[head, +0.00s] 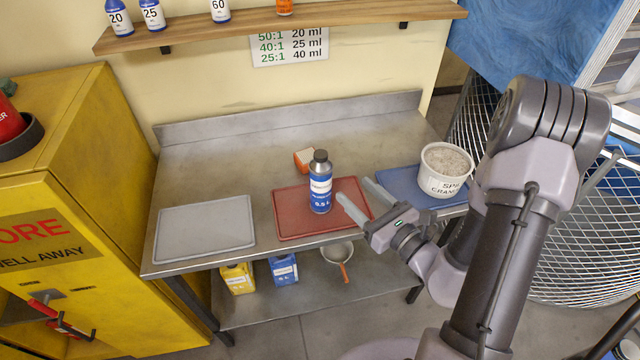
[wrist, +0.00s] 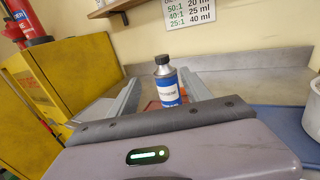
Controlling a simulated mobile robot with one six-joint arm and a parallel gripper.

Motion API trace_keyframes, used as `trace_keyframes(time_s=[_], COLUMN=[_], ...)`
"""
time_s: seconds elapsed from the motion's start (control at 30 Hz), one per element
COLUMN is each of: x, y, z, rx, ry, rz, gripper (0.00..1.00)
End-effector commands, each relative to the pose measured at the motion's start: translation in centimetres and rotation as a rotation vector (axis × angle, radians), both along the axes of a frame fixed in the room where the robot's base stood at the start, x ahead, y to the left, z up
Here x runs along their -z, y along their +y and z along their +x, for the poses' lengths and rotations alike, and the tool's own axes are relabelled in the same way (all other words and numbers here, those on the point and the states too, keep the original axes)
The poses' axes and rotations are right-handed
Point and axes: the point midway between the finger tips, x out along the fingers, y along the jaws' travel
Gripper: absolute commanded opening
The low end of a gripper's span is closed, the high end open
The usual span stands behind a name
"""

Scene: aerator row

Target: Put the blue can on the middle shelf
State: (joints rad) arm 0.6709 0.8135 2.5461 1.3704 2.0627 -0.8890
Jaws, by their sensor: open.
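A blue can (head: 320,185) with a silver top and black cap stands upright on a red mat on the steel bench. My gripper (head: 354,190) is open just right of it, its fingers pointing at the can. In the wrist view the blue can (wrist: 166,85) shows ahead between the two open fingers; I see no contact. A wooden wall shelf (head: 280,28) runs above the bench, and a steel lower shelf (head: 310,305) lies beneath it. Which one counts as the middle shelf I cannot tell.
Several small bottles stand on the wall shelf. An orange box (head: 304,159) is behind the can. A white tub (head: 445,170) stands on a blue mat at right. A grey mat (head: 205,228) lies empty at left. A yellow jug (head: 238,278) and blue jug (head: 284,269) are underneath.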

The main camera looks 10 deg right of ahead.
Motion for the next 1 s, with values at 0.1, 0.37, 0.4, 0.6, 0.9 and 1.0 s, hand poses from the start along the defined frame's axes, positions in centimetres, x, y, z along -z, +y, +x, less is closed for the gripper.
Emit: trace_keyframes(time_s=[0.1,0.37,0.4,0.6,0.9,1.0], x=[1.2,0.1,0.1,0.0,0.4,0.4], y=[0.3,3.2,3.6,4.6,6.2,6.4], z=[1.3,7.5,8.4,11.0,15.7,16.1], rx=[0.004,-0.002,-0.001,0.002,0.001,0.002], ry=[-0.006,-0.003,-0.001,-0.001,-0.001,0.000], rz=[-0.006,0.001,0.002,0.002,0.003,0.002], gripper=[0.57,0.57,0.57,0.57,0.57,0.57])
